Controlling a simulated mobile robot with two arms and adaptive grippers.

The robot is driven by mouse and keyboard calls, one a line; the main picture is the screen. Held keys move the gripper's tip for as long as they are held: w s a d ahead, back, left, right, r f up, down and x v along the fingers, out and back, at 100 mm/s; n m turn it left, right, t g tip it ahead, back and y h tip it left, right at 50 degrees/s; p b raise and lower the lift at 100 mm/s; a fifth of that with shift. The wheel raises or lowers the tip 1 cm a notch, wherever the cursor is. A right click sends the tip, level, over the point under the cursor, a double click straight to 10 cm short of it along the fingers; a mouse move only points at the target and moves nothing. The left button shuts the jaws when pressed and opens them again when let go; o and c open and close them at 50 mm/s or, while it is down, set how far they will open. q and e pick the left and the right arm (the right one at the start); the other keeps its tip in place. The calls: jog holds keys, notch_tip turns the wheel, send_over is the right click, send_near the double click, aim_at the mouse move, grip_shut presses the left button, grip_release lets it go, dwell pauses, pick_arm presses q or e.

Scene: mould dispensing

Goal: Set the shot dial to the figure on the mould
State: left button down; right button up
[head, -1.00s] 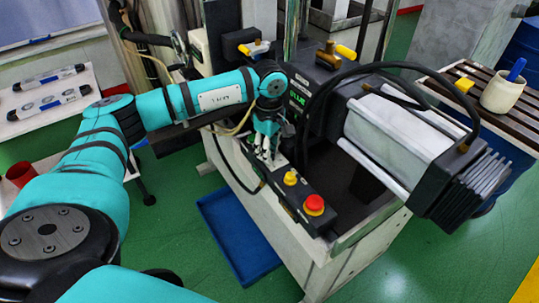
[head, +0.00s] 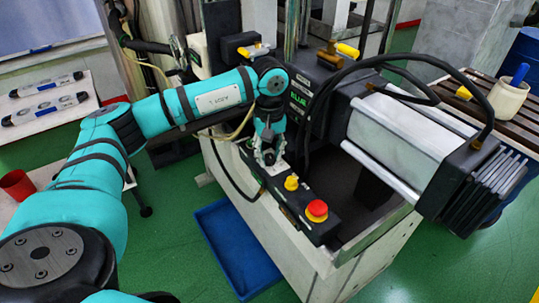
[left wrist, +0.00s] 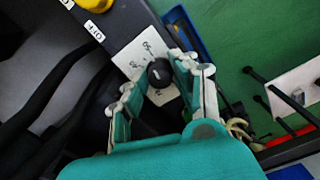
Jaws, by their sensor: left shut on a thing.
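The shot dial is a small black round knob (left wrist: 160,73) with a pale mark on its top, on a white plate (left wrist: 138,58) with small figures around it, too small to read surely. My left gripper (head: 268,158) reaches down to the rear end of the dark control box (head: 298,213) and hides the dial in the head view. In the left wrist view its two fingers (left wrist: 157,82) stand on either side of the dial and are shut on it. I cannot make out a figure on a mould. My right gripper is not in view.
A yellow knob (head: 291,183) and a red button (head: 316,210) sit on the same box, in front of the gripper. Black cables arch over the machine (head: 395,135) on the right. A blue tray (head: 235,250) lies on the green floor. A red cup (head: 17,185) is far left.

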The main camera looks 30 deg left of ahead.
aim_at(269, 156)
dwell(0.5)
pick_arm(q)
jog(key=c, duration=1)
grip_release()
jog(key=shift+r, duration=0.1)
notch_tip(269, 156, up, 12)
jog(key=shift+f, duration=0.1)
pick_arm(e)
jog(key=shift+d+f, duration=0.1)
